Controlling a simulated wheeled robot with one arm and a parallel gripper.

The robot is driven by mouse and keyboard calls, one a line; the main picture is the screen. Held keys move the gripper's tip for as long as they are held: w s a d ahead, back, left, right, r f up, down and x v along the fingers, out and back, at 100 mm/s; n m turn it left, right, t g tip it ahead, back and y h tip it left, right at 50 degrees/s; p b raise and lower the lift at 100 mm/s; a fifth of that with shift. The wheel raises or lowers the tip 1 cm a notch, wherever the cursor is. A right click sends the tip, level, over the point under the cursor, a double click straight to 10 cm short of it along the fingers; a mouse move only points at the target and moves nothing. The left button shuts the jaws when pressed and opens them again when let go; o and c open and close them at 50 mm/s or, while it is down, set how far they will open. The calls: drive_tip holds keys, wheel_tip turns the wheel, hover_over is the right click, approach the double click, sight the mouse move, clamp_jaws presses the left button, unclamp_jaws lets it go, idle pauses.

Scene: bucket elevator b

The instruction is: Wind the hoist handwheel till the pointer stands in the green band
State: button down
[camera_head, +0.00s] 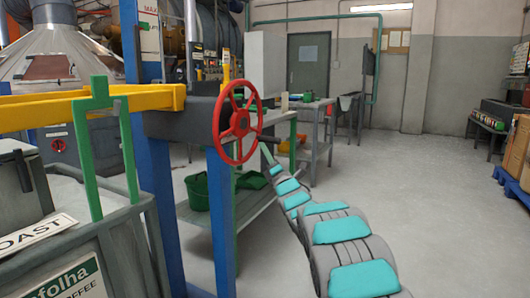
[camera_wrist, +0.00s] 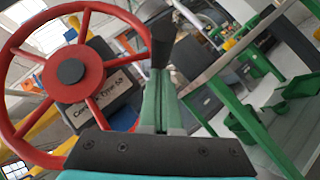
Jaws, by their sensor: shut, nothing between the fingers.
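The red handwheel (camera_head: 217,128) stands upright on a dark housing at the end of the yellow beam. It fills the left of the wrist view (camera_wrist: 75,72), with a dark handle (camera_wrist: 162,38) at its right rim. My gripper (camera_head: 264,148) is just right of the wheel's lower right rim. In the wrist view its green fingers (camera_wrist: 160,75) are shut and empty, tips close to the handle's lower end. I cannot tell whether they touch it. I cannot make out a pointer or green band in either view.
Blue posts (camera_head: 220,215) and the yellow beam (camera_head: 60,108) frame the hoist. A green hanger (camera_head: 130,160) straddles the beam above a grey bin (camera_head: 115,255). A bench with a green tub (camera_head: 197,192) stands behind the wheel. Open floor (camera_head: 430,190) lies to the right.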

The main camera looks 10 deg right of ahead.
drive_tip(key=shift+w+d+r+n+y+b, duration=0.25)
drive_tip(key=shift+n+y+b, duration=0.2)
drive_tip(key=shift+b, duration=0.3)
drive_tip(key=n+y+b, duration=0.1)
drive_tip(key=b, duration=0.1)
drive_tip(key=w+r+n+y+b, duration=0.1)
drive_tip(key=n+b, duration=0.1)
drive_tip(key=shift+d+r+y, duration=0.1)
drive_tip(key=shift+d+y, duration=0.15)
drive_tip(key=shift+d, duration=0.15)
drive_tip(key=shift+w+d+r+n+g+y+b, duration=0.2)
drive_tip(key=shift+r+n+y+b, duration=0.3)
drive_tip(key=shift+n+y, duration=0.3)
drive_tip(key=shift+w+d+r+n+g+y+b, duration=0.2)
drive_tip(key=shift+r+n+y+b, duration=0.25)
drive_tip(key=shift+n+y+b, duration=0.35)
drive_tip(key=shift+w+d+r+n+g+y+b, duration=0.1)
drive_tip(key=shift+w+r+n+g+y+b, duration=0.1)
drive_tip(key=shift+r+n+y+b, duration=0.55)
drive_tip(key=shift+w+d+r+n+p, duration=0.15)
drive_tip(key=shift+w+r+n+p, duration=0.05)
drive_tip(key=shift+r+n+p, duration=0.2)
drive_tip(key=shift+r, duration=0.1)
